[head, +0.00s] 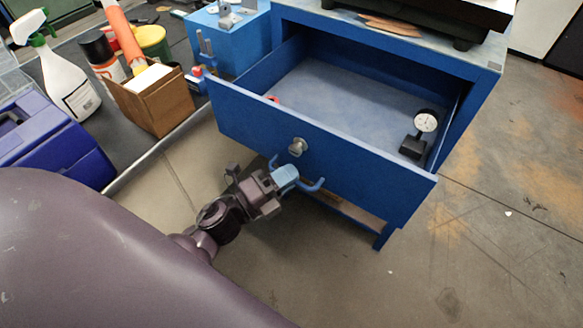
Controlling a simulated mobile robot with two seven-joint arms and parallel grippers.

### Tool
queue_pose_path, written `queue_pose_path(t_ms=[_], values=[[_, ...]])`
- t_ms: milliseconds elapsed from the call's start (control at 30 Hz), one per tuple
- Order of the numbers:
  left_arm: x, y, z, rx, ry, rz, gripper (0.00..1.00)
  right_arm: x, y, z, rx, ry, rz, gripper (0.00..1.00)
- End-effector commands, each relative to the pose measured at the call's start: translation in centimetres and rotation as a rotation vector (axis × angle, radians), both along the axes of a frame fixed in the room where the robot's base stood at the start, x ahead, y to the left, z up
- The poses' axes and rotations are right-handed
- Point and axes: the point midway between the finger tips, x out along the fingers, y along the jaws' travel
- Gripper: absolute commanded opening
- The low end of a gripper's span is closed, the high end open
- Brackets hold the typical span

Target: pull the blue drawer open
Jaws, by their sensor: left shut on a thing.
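The blue drawer (330,142) is pulled well out of its blue cabinet (390,45), and its floor shows. A dial gauge (425,122) on a dark base stands inside at the right, and a small red thing (273,99) shows at the left. The drawer front has a round metal lock (298,146) and, below it, a light blue bar handle (314,186). My left gripper (284,178) is shut on the handle at its middle, in front of the drawer. The fingertips partly hide the bar. My right gripper is not in view.
A dark bench at the left holds a spray bottle (62,75), a cardboard box (152,98), a blue-purple case (50,140) and several cans. Bare concrete floor lies right of the drawer and below it.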

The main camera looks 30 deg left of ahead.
Motion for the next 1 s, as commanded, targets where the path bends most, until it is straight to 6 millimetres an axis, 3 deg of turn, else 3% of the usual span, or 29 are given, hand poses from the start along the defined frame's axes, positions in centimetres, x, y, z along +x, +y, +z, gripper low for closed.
queue_pose_path(t_ms=[333,367,500,833,1000], values=[[-0.1,0.0,0.0,0.000,0.001,0.000,0.00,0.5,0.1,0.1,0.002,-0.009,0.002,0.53],[-0.1,0.0,0.0,0.000,0.001,0.000,0.13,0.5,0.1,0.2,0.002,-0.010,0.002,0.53],[-0.1,0.0,0.0,0.000,0.001,0.000,0.34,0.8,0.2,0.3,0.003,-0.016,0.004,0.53],[-0.3,0.1,-0.1,0.000,0.001,0.000,0.36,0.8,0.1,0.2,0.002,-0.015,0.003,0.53],[-1.8,0.9,-0.5,0.000,0.005,0.002,0.36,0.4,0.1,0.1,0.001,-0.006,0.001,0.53]])
